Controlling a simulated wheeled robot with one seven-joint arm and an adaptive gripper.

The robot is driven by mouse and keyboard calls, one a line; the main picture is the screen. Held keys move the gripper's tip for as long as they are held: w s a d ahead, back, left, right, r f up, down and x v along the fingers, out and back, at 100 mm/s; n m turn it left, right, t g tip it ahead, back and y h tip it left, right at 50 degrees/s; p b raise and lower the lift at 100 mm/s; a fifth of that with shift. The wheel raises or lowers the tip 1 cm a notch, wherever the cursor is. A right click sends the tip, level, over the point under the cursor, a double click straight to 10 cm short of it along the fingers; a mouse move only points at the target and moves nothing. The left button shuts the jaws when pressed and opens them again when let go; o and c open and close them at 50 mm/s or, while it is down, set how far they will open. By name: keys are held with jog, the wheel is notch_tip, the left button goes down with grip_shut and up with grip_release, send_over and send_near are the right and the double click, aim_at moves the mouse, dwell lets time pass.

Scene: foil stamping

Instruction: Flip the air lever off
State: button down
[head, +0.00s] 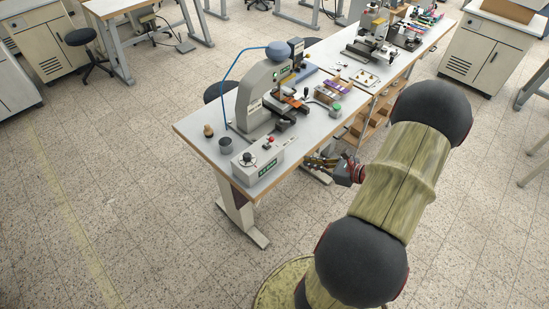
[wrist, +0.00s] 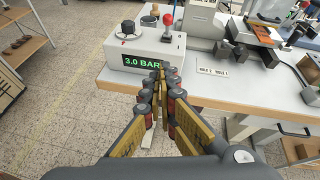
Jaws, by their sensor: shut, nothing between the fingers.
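The air lever (wrist: 166,24) has a red ball knob on a short grey stem and stands upright on top of a pale control box (wrist: 172,54). The box carries a black dial (wrist: 128,28) and a green display (wrist: 138,63) reading 3.0 BAR. In the head view, the lever (head: 268,142) and box (head: 248,177) are at the table's near corner. My gripper (wrist: 160,72) is shut and empty in front of the box, below the lever, and its fingertips overlap the display's right end. My gripper (head: 320,162) is beside the table's right edge in the head view.
The grey stamping press (head: 258,108) with its blue hose stands behind the box. A dark cup (head: 225,145) and a small wooden stamp (head: 208,130) are on the left. A white label plate (wrist: 213,73) lies right of the box. Floor left of the table is clear.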

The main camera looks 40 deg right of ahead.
jog(key=shift+w+d+r+m, duration=0.2)
jog(key=shift+d+r+m, duration=0.1)
jog(key=shift+m, duration=0.1)
jog(key=shift+w, duration=0.15)
jog(key=b, duration=0.2)
send_near(269, 142)
jog(key=w+f, duration=0.3)
jog(key=f, duration=0.1)
jog(key=shift+w+a+r, duration=0.2)
jog(key=shift+a+r, duration=0.1)
jog(key=shift+a, duration=0.05)
jog(key=shift+r, duration=0.1)
jog(key=shift+w+r+p, duration=0.1)
jog(key=shift+r+p, duration=0.05)
jog(key=shift+p, duration=0.5)
